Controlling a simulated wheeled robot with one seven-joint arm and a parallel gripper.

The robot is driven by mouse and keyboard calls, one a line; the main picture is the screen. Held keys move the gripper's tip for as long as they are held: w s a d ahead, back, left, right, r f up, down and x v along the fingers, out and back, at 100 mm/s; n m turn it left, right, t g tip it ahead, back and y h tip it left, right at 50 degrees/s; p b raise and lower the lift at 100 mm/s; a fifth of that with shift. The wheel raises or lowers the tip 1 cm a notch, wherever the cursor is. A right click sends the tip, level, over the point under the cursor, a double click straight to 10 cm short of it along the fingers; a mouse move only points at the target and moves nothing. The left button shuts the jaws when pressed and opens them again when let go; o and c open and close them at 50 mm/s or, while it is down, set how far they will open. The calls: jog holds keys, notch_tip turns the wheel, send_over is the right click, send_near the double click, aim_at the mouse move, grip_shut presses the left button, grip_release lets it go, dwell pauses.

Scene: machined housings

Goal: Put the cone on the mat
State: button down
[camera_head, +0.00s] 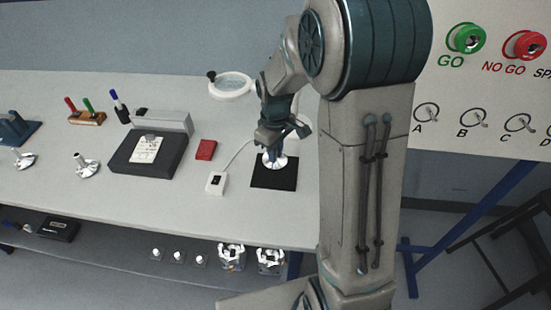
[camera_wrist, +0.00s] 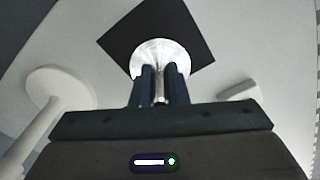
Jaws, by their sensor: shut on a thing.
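The cone (camera_head: 272,160) is a shiny metal piece with a flared base. It stands upright over the black square mat (camera_head: 274,179) on the table. My gripper (camera_head: 273,146) is shut on the top of the cone from above. In the wrist view the flared base of the cone (camera_wrist: 160,52) shows between and beyond my fingers (camera_wrist: 159,84), with the mat (camera_wrist: 190,28) around it. The base looks to be at or very near the mat's surface; I cannot tell whether they touch.
A white ring lamp (camera_head: 231,86) stands behind my gripper. A white switch box (camera_head: 216,183) with a cable and a red block (camera_head: 206,150) lie left of the mat. Two more metal flared pieces (camera_head: 87,168) (camera_head: 25,159) stand farther left. The table's front edge is near the mat.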

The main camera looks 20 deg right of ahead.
jog(key=shift+w+f, duration=0.15)
jog(key=shift+f, duration=1.95)
jog(key=shift+f, duration=0.15)
jog(key=c, duration=1.4)
grip_release()
